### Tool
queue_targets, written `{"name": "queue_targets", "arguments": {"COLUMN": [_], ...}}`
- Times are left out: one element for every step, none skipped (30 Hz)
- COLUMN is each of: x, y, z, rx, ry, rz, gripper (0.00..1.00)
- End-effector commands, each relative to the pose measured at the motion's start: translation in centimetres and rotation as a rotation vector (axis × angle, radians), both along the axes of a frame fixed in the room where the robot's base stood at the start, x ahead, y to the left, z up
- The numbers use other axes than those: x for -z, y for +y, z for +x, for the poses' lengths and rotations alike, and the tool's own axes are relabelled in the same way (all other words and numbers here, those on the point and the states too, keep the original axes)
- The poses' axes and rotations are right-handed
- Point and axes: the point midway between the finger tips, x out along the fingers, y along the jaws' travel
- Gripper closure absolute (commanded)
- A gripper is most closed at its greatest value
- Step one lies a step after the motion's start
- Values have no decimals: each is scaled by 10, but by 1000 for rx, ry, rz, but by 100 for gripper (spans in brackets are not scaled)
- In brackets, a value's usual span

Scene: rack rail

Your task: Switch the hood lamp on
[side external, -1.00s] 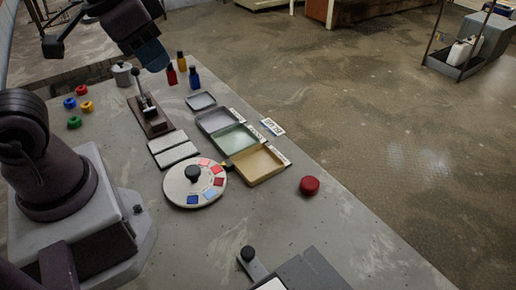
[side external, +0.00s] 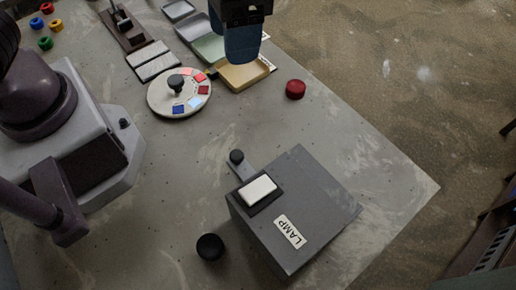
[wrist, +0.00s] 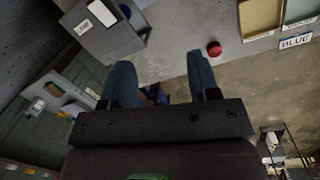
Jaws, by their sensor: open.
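A grey box (side external: 315,205) with a white "LAMP" label (side external: 290,230) stands near the front of the bench. A white rocker switch (side external: 258,189) in a dark frame is on its sloped top edge. The box (wrist: 112,38) also shows at upper left in the wrist view, with its white switch (wrist: 101,13). My gripper (side external: 242,60) is raised in front of the trays in the side view, apart from the box. In the wrist view my gripper (wrist: 161,62) has its two blue fingers spread with nothing between them. I cannot tell whether the lamp is lit.
A black knob on a lever (side external: 237,157) sticks out beside the box, and another black knob (side external: 210,247) is left of it. A red button (side external: 295,89), a round dial (side external: 180,92) and a tan tray (side external: 246,76) lie farther back. The bench between is clear.

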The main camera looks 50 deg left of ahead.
Motion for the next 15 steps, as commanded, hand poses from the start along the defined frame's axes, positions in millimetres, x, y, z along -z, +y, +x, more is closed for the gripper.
{"name": "queue_targets", "arguments": {"x": [14,20,28,33,38,44,47,49,49,47,41,35,33,34,35], "y": [-25,-38,-54,-64,-75,-87,-95,-102,-110,-114,-117,-119,-119,-118,-117], "z": [-1,-2,-3,-5,-6,-8,-9,-9,-8,-5,-3,-3,-4,-5,-7], "rx": [6,-1,-12,-23,-36,-56,-74,-96,-132,-164,-195,-229,-249,-265,-278], "ry": [61,89,126,152,174,205,222,240,260,269,274,280,288,296,300], "rz": [20,31,46,57,69,82,91,100,108,109,107,107,115,124,132], "gripper": [45,45,45,45,45,45,45,45,45,45,45,45,45,45,45]}}
